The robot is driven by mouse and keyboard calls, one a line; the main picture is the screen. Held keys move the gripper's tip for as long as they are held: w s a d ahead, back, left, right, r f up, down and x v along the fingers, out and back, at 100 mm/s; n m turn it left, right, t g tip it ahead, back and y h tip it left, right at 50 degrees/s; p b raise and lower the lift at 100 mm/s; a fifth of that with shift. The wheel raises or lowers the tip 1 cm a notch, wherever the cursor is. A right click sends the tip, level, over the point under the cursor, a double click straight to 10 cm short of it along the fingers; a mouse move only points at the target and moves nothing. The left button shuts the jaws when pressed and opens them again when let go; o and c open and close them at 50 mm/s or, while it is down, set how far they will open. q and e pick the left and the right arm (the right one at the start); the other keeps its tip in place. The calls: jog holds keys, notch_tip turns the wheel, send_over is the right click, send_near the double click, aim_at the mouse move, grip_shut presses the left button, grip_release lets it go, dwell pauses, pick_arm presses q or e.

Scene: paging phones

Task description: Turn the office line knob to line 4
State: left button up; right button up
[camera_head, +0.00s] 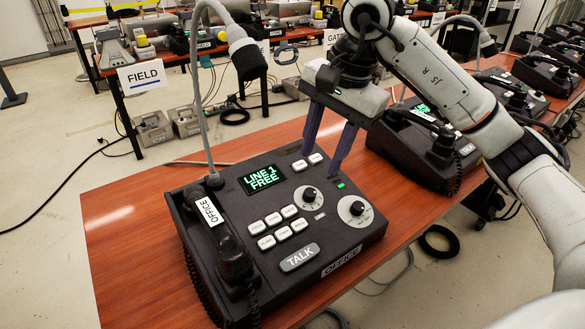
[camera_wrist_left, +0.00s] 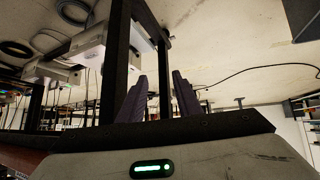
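The office phone (camera_head: 330,232) is a dark desk console with a "TALK" button and an "OFFICE" label. Its green display (camera_head: 262,178) reads "LINE 1 FREE". It has two round knobs with pale dials, a left knob (camera_head: 309,195) and a right knob (camera_head: 357,209); their markings are too small to read. My right gripper (camera_head: 321,163) is open, its two purple fingers pointing down above the back of the console, behind the knobs, with nothing visible between them. My left gripper (camera_wrist_left: 160,88) is open and empty in the left wrist view, away from the phone.
A handset labelled "OFFICE" (camera_head: 208,211) and a gooseneck microphone (camera_head: 247,58) stand on the console's left side. Another console (camera_head: 420,150) is close on the right, behind my right arm. The wooden table (camera_head: 125,243) is bare at the left. A "FIELD" table stands behind.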

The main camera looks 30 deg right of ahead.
aim_at(310, 192)
jog(key=x, duration=0.8)
jog(key=shift+f+b, duration=0.25)
jog(key=shift+b, duration=0.05)
jog(key=shift+w+f, duration=0.15)
jog(key=shift+f, duration=0.6)
jog(key=shift+w, duration=0.1)
jog(key=shift+c, duration=0.5)
grip_shut()
pick_arm(q)
jog(key=shift+s+d+f, duration=0.1)
jog(key=shift+s+f, duration=0.45)
